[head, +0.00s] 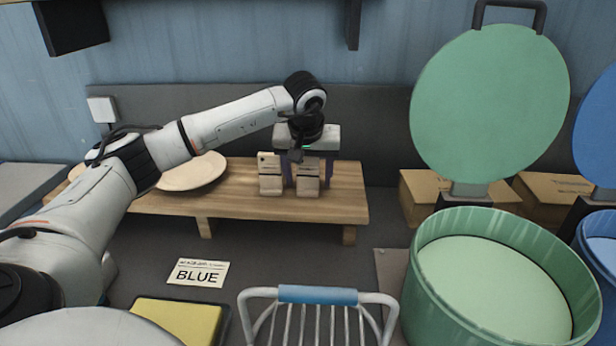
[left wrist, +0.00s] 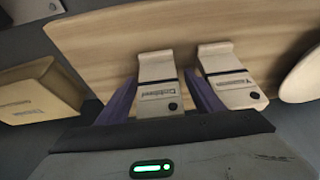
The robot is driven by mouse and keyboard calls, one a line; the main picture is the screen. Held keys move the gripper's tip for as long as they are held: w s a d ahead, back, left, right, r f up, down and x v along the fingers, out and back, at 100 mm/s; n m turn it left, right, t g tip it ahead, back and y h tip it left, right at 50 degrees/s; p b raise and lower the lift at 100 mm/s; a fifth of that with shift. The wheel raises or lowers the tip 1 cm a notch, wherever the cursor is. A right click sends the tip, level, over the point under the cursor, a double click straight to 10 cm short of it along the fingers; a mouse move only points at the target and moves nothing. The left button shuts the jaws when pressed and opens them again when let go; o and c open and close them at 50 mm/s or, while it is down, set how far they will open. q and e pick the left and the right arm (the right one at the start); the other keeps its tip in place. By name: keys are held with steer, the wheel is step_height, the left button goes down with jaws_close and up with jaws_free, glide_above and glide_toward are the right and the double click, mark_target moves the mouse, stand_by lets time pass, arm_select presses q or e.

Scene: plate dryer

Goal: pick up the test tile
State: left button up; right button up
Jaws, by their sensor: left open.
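Two small pale tile-like blocks with printed labels and a dark dot stand on the wooden shelf; I cannot tell from the labels which is the test tile. In the head view one block (head: 308,178) is under my left gripper (head: 306,172) and the other block (head: 270,176) is just left of it. In the left wrist view my left gripper (left wrist: 160,82) is open, its purple fingers on either side of one block (left wrist: 158,82). Contact cannot be told. The other block (left wrist: 230,82) is outside the fingers, to the right. My right gripper is not in view.
The wooden shelf (head: 235,198) also bears a round plate (head: 195,172). In front are a card reading BLUE (head: 198,273), a yellow pad (head: 180,318) and a wire rack (head: 318,295). A green bin (head: 425,290) with raised lid (head: 490,105) stands right, beside a blue bin (head: 602,240).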

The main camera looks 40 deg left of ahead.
arm_select(q)
steer(key=shift+f, duration=0.1)
steer(key=shift+c, duration=0.2)
steer(key=c, duration=1.2)
steer(key=shift+o, duration=0.2)
